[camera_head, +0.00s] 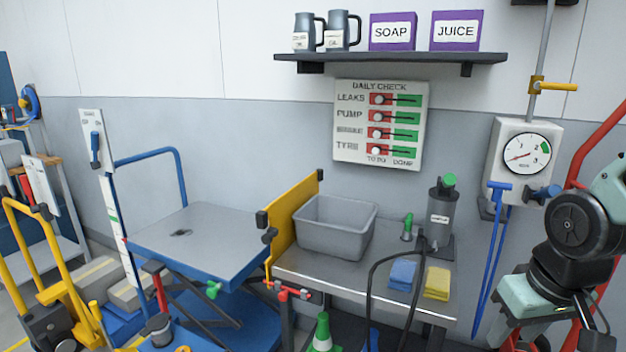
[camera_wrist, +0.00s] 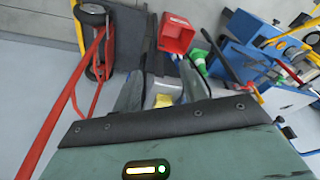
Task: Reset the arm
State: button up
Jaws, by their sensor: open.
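My arm (camera_head: 575,225) is folded at the right edge of the head view, in front of the wall and to the right of the bench. Part of it is cut off by the frame. My gripper (camera_wrist: 163,88) shows in the wrist view beyond the green wrist housing. Its two dark fingers stand apart, and I see nothing held between them. A small yellow patch shows between the fingers; I cannot tell what it is. I cannot make out the fingers in the head view.
A bench (camera_head: 355,285) holds a grey bin (camera_head: 335,240), a blue cloth (camera_head: 402,274) and a yellow cloth (camera_head: 437,282). A blue lift table (camera_head: 200,235) stands left. A gauge box (camera_head: 500,140) and red frame (camera_head: 603,120) are near my arm. A red bin (camera_wrist: 176,34) shows below.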

jog(key=s+a+r+n+g+p, duration=0.1)
jog(key=s+a+r+n, duration=0.1)
jog(key=s+a, duration=0.4)
jog(key=s+a+r+n+g+p, duration=0.1)
jog(key=s+a+r+n+p, duration=0.1)
jog(key=s+a, duration=0.4)
jog(key=a+r+n, duration=0.1)
jog(key=a+n, duration=0.1)
jog(key=a, duration=0.1)
jog(key=shift+s+a+r+n, duration=0.15)
jog(key=shift+s+r+n, duration=0.05)
jog(key=shift+r+n, duration=0.2)
